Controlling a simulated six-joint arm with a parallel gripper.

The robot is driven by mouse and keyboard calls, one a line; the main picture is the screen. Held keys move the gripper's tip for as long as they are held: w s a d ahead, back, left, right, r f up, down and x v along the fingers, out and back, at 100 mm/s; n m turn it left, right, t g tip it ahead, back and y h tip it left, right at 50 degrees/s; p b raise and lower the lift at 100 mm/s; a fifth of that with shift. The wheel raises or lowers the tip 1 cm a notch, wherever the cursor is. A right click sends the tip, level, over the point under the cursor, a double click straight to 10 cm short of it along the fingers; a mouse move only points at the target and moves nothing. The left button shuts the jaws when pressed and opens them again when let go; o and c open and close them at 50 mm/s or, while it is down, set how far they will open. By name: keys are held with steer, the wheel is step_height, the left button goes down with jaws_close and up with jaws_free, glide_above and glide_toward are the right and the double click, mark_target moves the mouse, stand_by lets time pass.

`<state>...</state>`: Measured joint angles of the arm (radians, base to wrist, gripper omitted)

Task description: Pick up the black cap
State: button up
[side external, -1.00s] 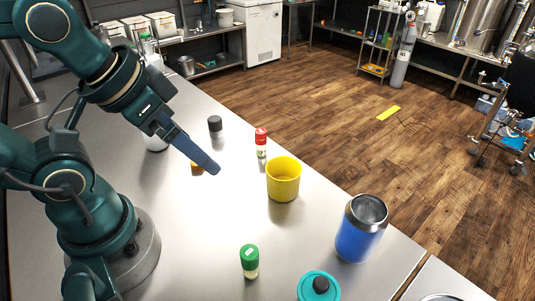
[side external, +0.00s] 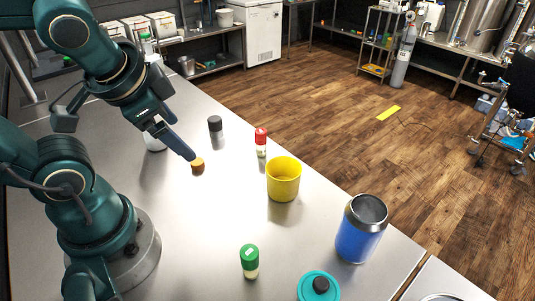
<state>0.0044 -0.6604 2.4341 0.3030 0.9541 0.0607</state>
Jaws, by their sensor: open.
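A small jar with a black cap (side external: 215,121) stands upright on the steel table, behind and to the right of my gripper. A teal lid (side external: 318,287) with a black knob (side external: 321,284) on top lies at the table's front edge of the picture. My gripper (side external: 190,155) points down and to the right, its tip beside or above a small brown-orange round piece (side external: 198,166). I cannot tell whether they touch. My gripper is open and holds nothing that I can see. The fingers overlap from this side.
A red-capped jar (side external: 261,142), a yellow cup (side external: 283,180), a blue tumbler (side external: 361,230) and a green-capped jar (side external: 249,262) stand on the table (side external: 205,225). A white bottle (side external: 155,142) is partly behind my arm.

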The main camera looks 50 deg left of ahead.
steer(key=w+a+m+g+y, duration=0.25)
steer(key=a+m+y, duration=0.25)
steer(key=a, duration=0.4)
steer(key=m+t+y, duration=0.3)
steer(key=m+y, duration=0.2)
steer(key=m, duration=0.7)
glide_above(216, 129)
steer(key=d, duration=0.2)
step_height(216, 129, down, 7)
steer(key=f+m, duration=0.1)
steer(key=f, duration=0.1)
steer(key=f+m, duration=0.1)
steer(key=f, duration=0.1)
steer(key=s+f+m, duration=0.1)
steer(key=f, duration=0.1)
steer(key=shift+d+f+m+t, duration=0.25)
steer(key=shift+f+m, duration=0.05)
steer(key=shift+a+f, duration=0.1)
steer(key=shift+f, duration=0.15)
steer(key=shift+w+a+f, duration=0.1)
steer(key=shift+a+f, duration=0.1)
steer(key=shift+a, duration=0.05)
steer(key=shift+h, duration=0.3)
steer(key=shift+x, duration=2.05)
steer(key=shift+r, duration=0.1)
jaws_close()
